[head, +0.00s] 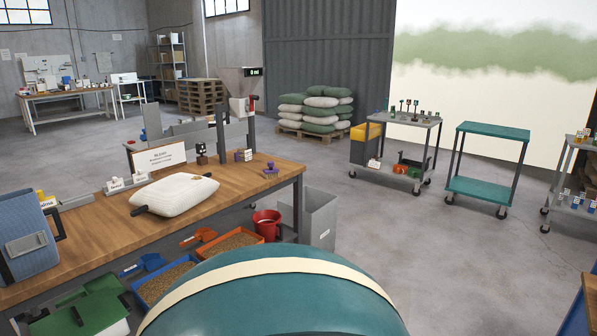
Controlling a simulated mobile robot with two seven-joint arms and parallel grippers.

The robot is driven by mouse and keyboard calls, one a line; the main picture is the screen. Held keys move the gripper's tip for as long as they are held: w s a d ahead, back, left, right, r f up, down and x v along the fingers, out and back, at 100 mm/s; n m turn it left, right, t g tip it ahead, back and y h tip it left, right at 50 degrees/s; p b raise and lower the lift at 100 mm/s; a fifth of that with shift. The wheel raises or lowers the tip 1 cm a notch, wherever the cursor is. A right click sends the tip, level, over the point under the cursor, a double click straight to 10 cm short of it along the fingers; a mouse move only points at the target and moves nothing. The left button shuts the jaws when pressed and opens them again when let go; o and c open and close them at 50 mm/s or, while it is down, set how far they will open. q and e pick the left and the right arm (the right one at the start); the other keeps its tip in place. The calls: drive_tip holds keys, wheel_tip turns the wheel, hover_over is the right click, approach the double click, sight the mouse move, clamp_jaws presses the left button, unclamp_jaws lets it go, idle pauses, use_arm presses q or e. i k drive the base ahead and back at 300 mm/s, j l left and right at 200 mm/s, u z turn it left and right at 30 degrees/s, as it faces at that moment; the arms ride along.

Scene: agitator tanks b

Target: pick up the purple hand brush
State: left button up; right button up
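A small purple object (271,169), which looks like the hand brush, lies on the wooden workbench (240,188) near its right end. It is small in the head view, so its bristles and handle are hard to make out. Neither of my grippers is in view.
A white sack (174,194) and a white sign (158,156) are on the bench, left of the purple object. A red bucket (267,225), a grey bin (318,218) and grain trays (232,242) stand below. Open floor (400,240) lies to the right, before carts.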

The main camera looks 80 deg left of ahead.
sight(271, 173)
drive_tip(key=j+u, duration=0.2)
drive_tip(key=u, duration=0.2)
drive_tip(key=i+j+u, duration=0.1)
drive_tip(key=u, duration=0.3)
drive_tip(key=i+j+u, duration=0.15)
drive_tip(key=u, duration=0.25)
drive_tip(key=i+j+u, duration=0.1)
drive_tip(key=u, duration=0.3)
